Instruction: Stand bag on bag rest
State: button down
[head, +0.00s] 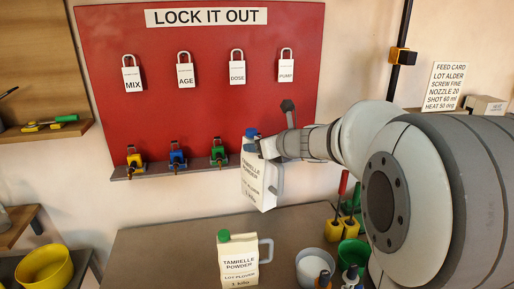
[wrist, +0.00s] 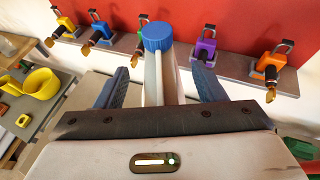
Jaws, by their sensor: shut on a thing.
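A cream bag (head: 258,182) with a blue cap and a "powder" label hangs tilted in the air, held by my gripper (head: 264,148) near its top. In the wrist view the bag (wrist: 163,85) stands between the two dark fingers of my gripper (wrist: 163,80), its blue cap toward the red board. A second, similar bag (head: 238,262) with a green cap and a side handle stands upright on the grey bench, below and left of the held one. I cannot make out which thing is the bag rest.
The red board (head: 210,105) behind holds several white padlocks, with a ledge (head: 165,168) of coloured locks below. A white tub (head: 315,265), a green bowl (head: 353,252) and yellow-based tools (head: 351,226) crowd the bench's right. The bench (head: 165,250) is clear left of the green-capped bag.

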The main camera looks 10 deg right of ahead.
aim_at(262, 213)
notch_tip(262, 213, down, 24)
jog(key=b, duration=0.2)
jog(key=shift+b, duration=0.35)
jog(key=shift+f, duration=0.2)
jog(key=shift+c, duration=1.6)
grip_release()
jog(key=shift+r, duration=0.1)
